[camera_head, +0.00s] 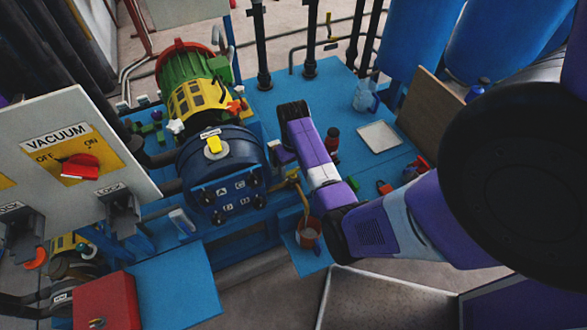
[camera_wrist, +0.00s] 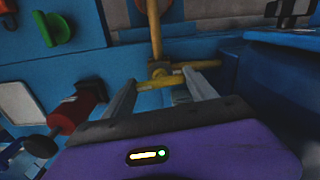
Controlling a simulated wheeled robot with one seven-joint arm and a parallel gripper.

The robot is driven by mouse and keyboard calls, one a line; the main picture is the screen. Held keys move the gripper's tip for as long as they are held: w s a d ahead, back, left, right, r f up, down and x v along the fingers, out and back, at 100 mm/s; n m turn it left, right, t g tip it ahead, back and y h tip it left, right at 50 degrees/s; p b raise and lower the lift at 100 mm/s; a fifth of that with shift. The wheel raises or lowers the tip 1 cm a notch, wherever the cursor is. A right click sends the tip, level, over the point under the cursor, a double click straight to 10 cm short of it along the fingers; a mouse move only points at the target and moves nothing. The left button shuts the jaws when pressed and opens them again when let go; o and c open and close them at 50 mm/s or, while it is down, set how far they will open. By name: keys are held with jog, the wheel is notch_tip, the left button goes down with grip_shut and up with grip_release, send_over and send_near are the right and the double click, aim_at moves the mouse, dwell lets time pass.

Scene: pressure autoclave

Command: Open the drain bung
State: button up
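A brass-yellow pipe fitting (camera_wrist: 157,72) with a crossbar, which looks like the drain bung, shows just beyond my fingertips in the wrist view. A yellow pipe (camera_wrist: 153,25) runs up from it. My gripper (camera_wrist: 162,88) is open and empty, its two grey fingers spread on either side of the fitting's middle. I cannot tell whether they touch it. In the head view, my gripper (camera_head: 281,157) is beside the dark blue vessel (camera_head: 215,165), and the yellow drain pipe (camera_head: 302,197) drops below it. The bung itself cannot be made out there.
An orange-red bucket (camera_head: 307,233) stands under the pipe. A red cylinder with a black knob (camera_wrist: 75,112) is left of my fingers, and a green knob (camera_wrist: 54,29) is at upper left. A white tray (camera_head: 379,136) lies on the blue bench. The vacuum panel (camera_head: 75,150) is at left.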

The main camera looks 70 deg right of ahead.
aim_at(293, 171)
jog(key=shift+r+m+p, duration=0.25)
jog(key=shift+m+p, duration=0.7)
jog(key=shift+m, duration=0.05)
jog(key=shift+c, duration=0.3)
jog(key=shift+f+m+p, duration=0.2)
jog(key=shift+m+p, duration=0.25)
jog(key=shift+m, duration=0.65)
jog(key=o, duration=1.4)
jog(key=shift+c, duration=0.2)
jog(key=shift+r, duration=3.9)
